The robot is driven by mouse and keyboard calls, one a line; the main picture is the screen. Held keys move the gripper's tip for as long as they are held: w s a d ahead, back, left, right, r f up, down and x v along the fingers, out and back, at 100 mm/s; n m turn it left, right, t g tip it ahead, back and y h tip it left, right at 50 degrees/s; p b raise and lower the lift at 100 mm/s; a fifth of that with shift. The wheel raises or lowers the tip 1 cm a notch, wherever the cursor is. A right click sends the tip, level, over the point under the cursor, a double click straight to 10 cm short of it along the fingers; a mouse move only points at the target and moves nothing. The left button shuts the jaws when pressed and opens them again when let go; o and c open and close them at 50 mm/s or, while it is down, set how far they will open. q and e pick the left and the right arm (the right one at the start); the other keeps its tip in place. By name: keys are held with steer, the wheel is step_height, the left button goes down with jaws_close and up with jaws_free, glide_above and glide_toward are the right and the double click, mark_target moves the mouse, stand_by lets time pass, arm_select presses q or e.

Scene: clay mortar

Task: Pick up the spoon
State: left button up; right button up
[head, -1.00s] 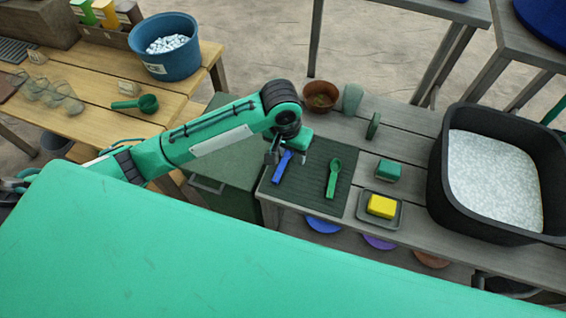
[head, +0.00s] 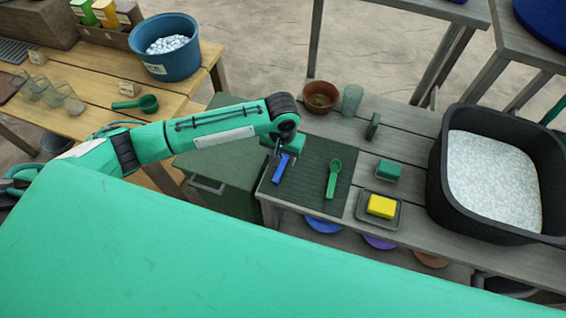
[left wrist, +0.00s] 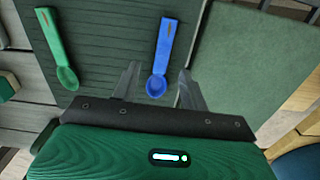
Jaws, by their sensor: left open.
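A blue spoon (head: 279,172) lies on a dark ribbed mat (head: 309,172) on the grey table. A green spoon (head: 333,178) lies to its right on the same mat. My left gripper (head: 276,152) is over the bowl end of the blue spoon, open and empty. In the left wrist view the blue spoon (left wrist: 164,48) has its bowl between the two spread fingers (left wrist: 159,86), with its handle pointing away. The green spoon (left wrist: 55,45) is off to the left there. I cannot tell the exact height above the spoon. My right gripper is not in view.
A yellow block on a grey dish (head: 381,207), a green sponge-like block (head: 389,170), a brown pot (head: 320,97) and a black tub (head: 437,190) of white granules stand on the same table. A green cabinet (head: 222,165) stands left of the mat.

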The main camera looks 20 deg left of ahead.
mark_target(281, 167)
arm_select(q)
step_height(281, 167, down, 5)
steer(key=shift+s+a+r+p, duration=0.1)
steer(key=shift+s+a+p, duration=0.05)
steer(key=shift+p, duration=0.2)
jaws_close()
steer(key=shift+r, duration=0.1)
